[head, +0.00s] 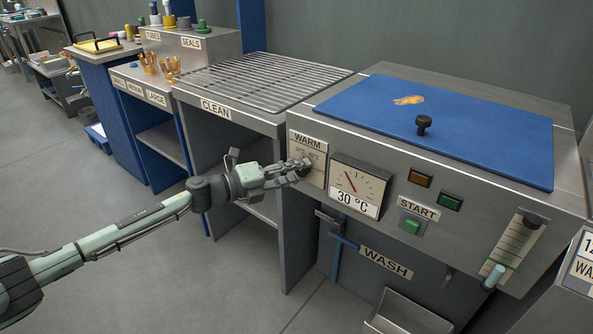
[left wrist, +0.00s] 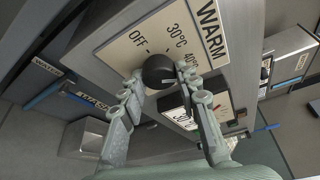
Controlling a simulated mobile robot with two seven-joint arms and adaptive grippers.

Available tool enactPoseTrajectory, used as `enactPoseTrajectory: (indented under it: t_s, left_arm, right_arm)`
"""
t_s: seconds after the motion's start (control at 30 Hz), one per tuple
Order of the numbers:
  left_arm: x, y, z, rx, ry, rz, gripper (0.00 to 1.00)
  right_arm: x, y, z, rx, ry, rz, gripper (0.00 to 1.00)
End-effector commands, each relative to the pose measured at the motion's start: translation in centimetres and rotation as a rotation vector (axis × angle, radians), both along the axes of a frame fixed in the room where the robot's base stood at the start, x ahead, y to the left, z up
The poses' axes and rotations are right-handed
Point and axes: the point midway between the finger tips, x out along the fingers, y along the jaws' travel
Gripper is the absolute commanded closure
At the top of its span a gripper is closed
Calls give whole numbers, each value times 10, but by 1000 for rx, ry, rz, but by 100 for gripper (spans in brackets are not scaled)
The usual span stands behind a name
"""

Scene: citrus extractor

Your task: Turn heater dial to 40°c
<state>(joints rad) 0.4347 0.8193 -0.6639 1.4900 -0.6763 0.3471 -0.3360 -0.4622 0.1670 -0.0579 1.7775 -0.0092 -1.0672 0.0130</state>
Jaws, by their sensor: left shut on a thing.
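The heater dial is a round black knob (left wrist: 159,71) on the panel marked WARM, with OFF, 30°C and 40°C printed around it in the left wrist view. My left gripper (left wrist: 162,76) has one finger on each side of the knob and is shut on it. The gauge (head: 359,184) beside the panel reads 30 °C. My right gripper is not in view.
Right of the gauge are an orange lamp (head: 420,178), a green lamp (head: 450,201) and a green START button (head: 412,227). A slider (head: 496,275) is at the far right. A blue lid (head: 440,120) covers the top. A slatted CLEAN rack (head: 265,80) stands to the left.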

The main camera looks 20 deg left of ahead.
Motion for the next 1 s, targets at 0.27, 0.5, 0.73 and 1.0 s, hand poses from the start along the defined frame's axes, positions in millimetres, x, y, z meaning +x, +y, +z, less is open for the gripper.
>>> enactPoseTrajectory:
  t_s: [0.27,0.5,0.73,1.0]
  left_arm:
    - [0,0,-1,-1,1,-1,50]
    - [0,0,0,-1,1,-1,47]
    - [-11,10,0,0,3,0,47]
    - [-55,47,6,3,5,0,47]
  right_arm:
    - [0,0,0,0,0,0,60]
    - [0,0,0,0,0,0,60]
    - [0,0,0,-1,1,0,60]
    - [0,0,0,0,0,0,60]
